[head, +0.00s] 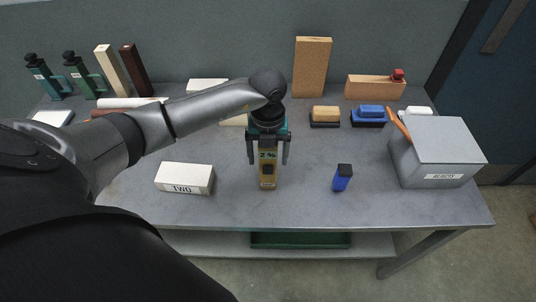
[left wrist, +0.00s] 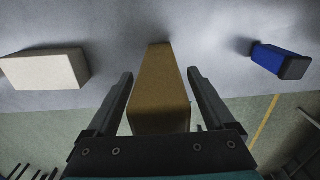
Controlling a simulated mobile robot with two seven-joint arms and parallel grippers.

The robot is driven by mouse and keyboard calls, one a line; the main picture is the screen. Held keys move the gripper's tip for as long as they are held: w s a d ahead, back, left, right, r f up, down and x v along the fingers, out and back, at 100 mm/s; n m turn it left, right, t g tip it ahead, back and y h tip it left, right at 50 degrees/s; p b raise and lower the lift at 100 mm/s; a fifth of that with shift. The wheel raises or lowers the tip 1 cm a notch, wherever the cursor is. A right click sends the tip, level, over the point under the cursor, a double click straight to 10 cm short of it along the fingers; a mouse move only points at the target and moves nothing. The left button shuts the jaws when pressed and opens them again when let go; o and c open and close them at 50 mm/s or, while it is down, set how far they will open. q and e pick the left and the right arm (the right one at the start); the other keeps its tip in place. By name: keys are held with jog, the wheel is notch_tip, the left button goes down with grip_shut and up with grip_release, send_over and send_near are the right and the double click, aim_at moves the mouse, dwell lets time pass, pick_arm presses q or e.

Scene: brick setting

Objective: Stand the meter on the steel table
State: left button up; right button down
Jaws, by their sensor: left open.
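The meter (head: 268,173) is a tan upright block with a small display and a dark button on its front. It stands on the grey steel table (head: 225,207), near the middle of the front half. My left gripper (head: 267,158) is above and around it, one finger on each side. In the left wrist view the tan meter (left wrist: 160,95) lies between the two open fingers, with a gap on both sides. Its upper part is partly hidden by the gripper in the head view. My right gripper is not in view.
A white brick marked TWO (head: 185,179) lies left of the meter; a small blue block with a black top (head: 342,178) stands right. A grey bin (head: 436,160) is at the right end. Bricks, brushes and bottle-like tools line the back. Bare tabletop surrounds the meter.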

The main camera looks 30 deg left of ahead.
pick_arm(q)
notch_tip(320, 180, up, 12)
jog(key=shift+r+p, duration=0.15)
jog(key=shift+p, duration=0.35)
